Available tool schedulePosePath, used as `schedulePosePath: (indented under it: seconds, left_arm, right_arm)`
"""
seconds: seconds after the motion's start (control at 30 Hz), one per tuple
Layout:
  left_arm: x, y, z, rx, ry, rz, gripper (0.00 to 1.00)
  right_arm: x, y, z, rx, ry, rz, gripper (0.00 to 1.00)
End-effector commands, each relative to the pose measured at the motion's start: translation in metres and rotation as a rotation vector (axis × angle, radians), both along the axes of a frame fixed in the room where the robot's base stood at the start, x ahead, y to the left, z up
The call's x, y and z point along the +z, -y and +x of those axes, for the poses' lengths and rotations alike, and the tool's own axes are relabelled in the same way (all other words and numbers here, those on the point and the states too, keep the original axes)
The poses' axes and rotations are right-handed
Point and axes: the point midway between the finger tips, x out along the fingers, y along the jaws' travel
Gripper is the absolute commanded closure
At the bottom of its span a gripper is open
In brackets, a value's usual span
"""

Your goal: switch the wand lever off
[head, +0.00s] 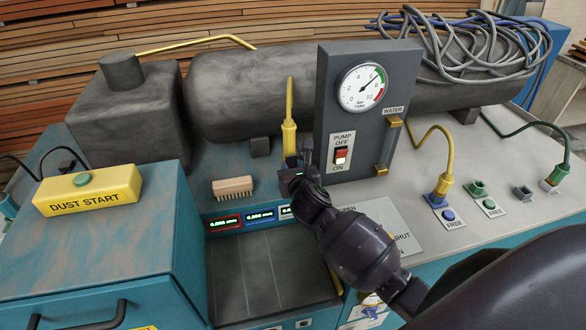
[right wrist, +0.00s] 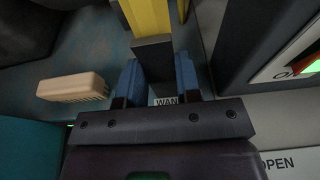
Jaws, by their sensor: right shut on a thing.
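The yellow upright wand lever (head: 289,118) stands on the bench just left of the pump panel. It has a thin upper part and a wider lower part. In the right wrist view its yellow part (right wrist: 148,16) is at the top, with a dark block (right wrist: 153,48) below. My right gripper (head: 298,160) is at the lever's lower end, its blue fingers (right wrist: 157,68) shut on that dark part. A label reading "WAN", partly covered, shows behind the fingers. The lever's base is hidden by the gripper. My left gripper is not in view.
The dark pump panel (head: 326,110) with a gauge (head: 361,87) and red switch (head: 341,155) rises close on the right. A wooden brush (head: 233,187) and small displays lie left. An OPEN/SHUT plate (head: 408,238) is under my arm. Yellow DUST START box (head: 88,192) is far left.

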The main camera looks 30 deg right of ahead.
Motion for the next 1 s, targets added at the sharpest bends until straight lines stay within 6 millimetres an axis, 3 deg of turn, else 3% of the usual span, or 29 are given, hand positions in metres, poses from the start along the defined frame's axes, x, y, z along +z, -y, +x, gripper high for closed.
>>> schedulePosePath:
  seconds: [0.17, 0.2, 0.33, 0.73, 1.0]
  left_arm:
    - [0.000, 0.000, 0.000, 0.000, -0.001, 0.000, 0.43]
    - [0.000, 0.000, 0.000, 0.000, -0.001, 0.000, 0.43]
    - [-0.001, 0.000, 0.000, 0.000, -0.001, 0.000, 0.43]
    - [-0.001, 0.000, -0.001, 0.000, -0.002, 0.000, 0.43]
    - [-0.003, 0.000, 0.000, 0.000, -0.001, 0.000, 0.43]
  right_arm:
    - [-0.001, 0.000, 0.000, 0.001, -0.002, 0.002, 0.92]
    - [-0.002, 0.000, 0.000, 0.001, -0.002, 0.002, 0.64]
    - [-0.001, 0.000, 0.000, 0.001, -0.002, 0.002, 0.44]
    - [0.000, -0.002, -0.005, 0.000, 0.000, 0.001, 0.43]
    - [0.010, -0.011, -0.043, 0.000, 0.000, 0.002, 0.43]
